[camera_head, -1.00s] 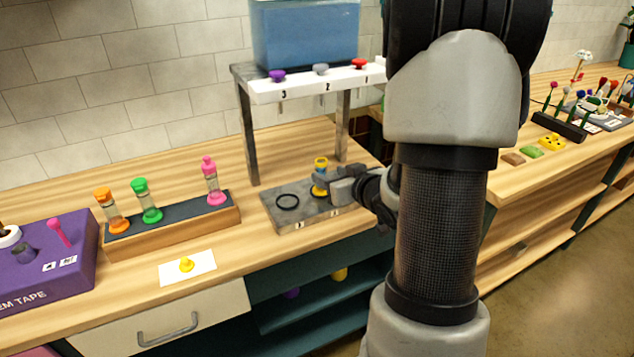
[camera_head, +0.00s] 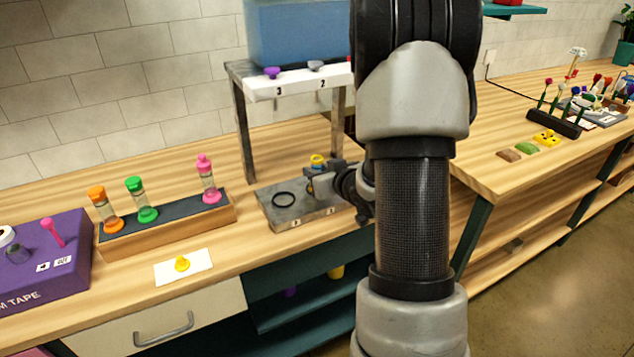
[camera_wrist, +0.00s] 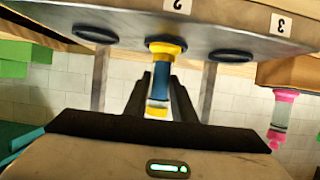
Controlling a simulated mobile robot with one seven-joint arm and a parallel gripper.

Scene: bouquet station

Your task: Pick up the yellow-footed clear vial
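The yellow-footed clear vial (camera_wrist: 161,82) has yellow ends and blue contents. In the wrist view it lies between my two fingers, one end at the middle ring of the grey tray. In the head view its yellow top (camera_head: 317,160) shows above my gripper (camera_head: 322,184), which hides most of its body. It looks upright on the grey tray (camera_head: 273,210). My gripper's fingers (camera_wrist: 160,85) are on either side of the vial, very close to it. I cannot tell whether they touch it or leave a narrow gap.
A metal stand (camera_head: 243,130) with a blue tank (camera_head: 300,35) rises behind the tray. A wooden rack (camera_head: 170,228) left of it holds orange, green and pink vials. A white card (camera_head: 195,270) with a yellow piece lies in front. A purple box (camera_head: 55,262) is at far left.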

